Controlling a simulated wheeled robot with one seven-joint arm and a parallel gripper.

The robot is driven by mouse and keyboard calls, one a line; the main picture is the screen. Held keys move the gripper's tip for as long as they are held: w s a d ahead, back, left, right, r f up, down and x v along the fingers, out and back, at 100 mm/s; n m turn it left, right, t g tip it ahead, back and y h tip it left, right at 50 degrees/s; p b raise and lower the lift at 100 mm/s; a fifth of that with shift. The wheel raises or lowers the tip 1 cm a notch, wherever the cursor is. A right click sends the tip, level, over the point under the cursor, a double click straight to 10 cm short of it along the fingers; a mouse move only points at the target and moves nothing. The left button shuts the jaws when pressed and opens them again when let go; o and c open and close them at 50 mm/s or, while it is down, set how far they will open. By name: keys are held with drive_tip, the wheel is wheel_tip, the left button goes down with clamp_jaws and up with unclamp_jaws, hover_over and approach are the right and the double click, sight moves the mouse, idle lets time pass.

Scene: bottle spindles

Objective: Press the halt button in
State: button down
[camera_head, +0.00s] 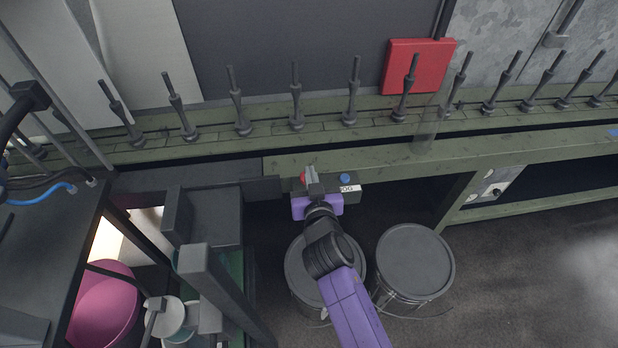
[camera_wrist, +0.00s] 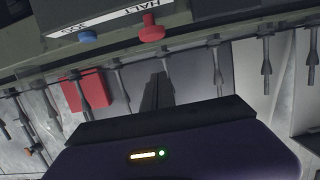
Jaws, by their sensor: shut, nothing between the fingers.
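The halt button is a red mushroom-shaped knob (camera_head: 309,174) on a small dark control box (camera_head: 331,184) fixed to the green rail. In the wrist view the red knob (camera_wrist: 152,28) sits beside a label reading HALT. A blue button (camera_head: 345,178) is on the same box, and it also shows in the wrist view (camera_wrist: 87,37) by a second, partly readable label. My gripper (camera_head: 316,188) is shut and empty, right in front of the box near the red knob. In the wrist view the fingers (camera_wrist: 157,90) appear apart from the knob. How far the knob stands out is unclear.
A row of bottle spindles (camera_head: 297,98) stands on the green conveyor behind the box. A red wall box (camera_head: 418,66) is beyond it. Two grey drums (camera_head: 415,262) stand below, one partly behind my arm. A dark frame (camera_head: 215,275) and pink container (camera_head: 106,300) are left.

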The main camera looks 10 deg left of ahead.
drive_tip(key=x, duration=0.3)
drive_tip(key=shift+w, duration=0.1)
wheel_tip(320, 180, down, 3)
drive_tip(key=shift+r+b, duration=0.1)
drive_tip(key=shift+b, duration=0.65)
drive_tip(key=shift+f, duration=0.6)
